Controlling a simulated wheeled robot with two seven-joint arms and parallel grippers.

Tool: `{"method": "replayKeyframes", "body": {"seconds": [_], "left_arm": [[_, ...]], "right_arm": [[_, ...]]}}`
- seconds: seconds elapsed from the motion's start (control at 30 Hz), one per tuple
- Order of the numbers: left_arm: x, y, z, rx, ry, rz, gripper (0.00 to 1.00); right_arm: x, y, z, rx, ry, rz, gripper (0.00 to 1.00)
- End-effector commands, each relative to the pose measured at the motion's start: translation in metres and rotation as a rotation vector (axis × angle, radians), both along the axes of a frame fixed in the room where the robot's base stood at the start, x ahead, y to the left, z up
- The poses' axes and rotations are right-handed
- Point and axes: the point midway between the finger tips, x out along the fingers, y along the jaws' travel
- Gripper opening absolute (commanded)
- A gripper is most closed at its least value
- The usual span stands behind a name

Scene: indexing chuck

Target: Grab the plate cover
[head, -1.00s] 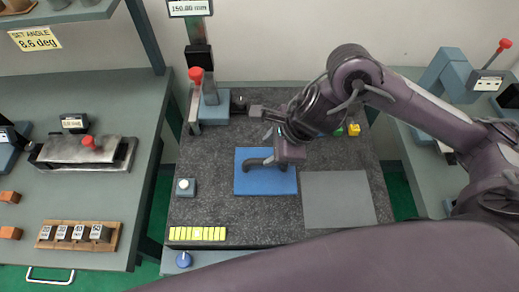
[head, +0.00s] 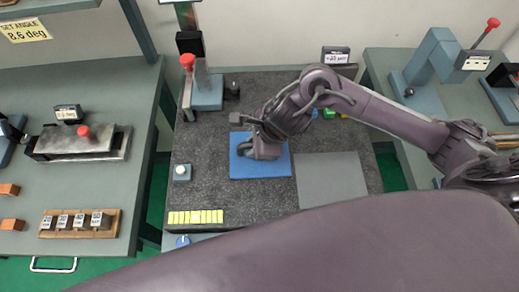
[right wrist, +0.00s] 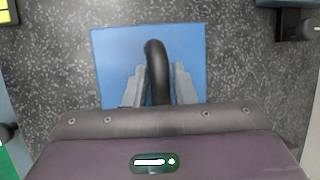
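The plate cover is a flat blue square (head: 275,168) with a black arched handle, lying on the dark speckled slab. My right gripper (head: 250,151) is low over it and hides most of the handle in the head view. In the right wrist view the handle (right wrist: 156,62) runs between the two grey fingers of the right gripper (right wrist: 159,84), one on each side. A narrow gap seems to show beside the handle, so the fingers look open around it. The blue cover (right wrist: 105,62) lies beneath them. My left gripper is not in view.
A stand with a red knob (head: 188,62) rises at the slab's back left. A grey mat (head: 332,182) lies bare right of the cover. Small coloured blocks (head: 330,113) are behind my arm.

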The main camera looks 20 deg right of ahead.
Motion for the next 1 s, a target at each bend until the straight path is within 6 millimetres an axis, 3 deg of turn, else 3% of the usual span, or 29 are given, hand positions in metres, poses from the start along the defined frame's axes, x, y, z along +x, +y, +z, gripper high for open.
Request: {"method": "replayKeyframes", "body": {"seconds": [0.03, 0.17, 0.67, 0.83, 1.0], "left_arm": [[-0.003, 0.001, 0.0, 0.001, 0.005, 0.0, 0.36], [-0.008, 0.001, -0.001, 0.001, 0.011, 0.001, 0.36], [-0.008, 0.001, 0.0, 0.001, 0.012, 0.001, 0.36], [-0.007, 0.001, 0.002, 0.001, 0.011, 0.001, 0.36], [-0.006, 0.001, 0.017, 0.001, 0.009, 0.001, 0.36]], "right_arm": [[0.0, 0.0, 0.0, 0.0, 0.0, 0.0, 0.17], [0.0, 0.0, 0.0, 0.0, 0.0, 0.0, 0.0], [0.001, 0.0, 0.011, 0.002, -0.004, 0.001, 0.0], [0.003, 0.001, 0.042, 0.003, -0.011, 0.001, 0.0], [0.003, -0.001, 0.095, -0.004, -0.012, 0.001, 0.0]]}}
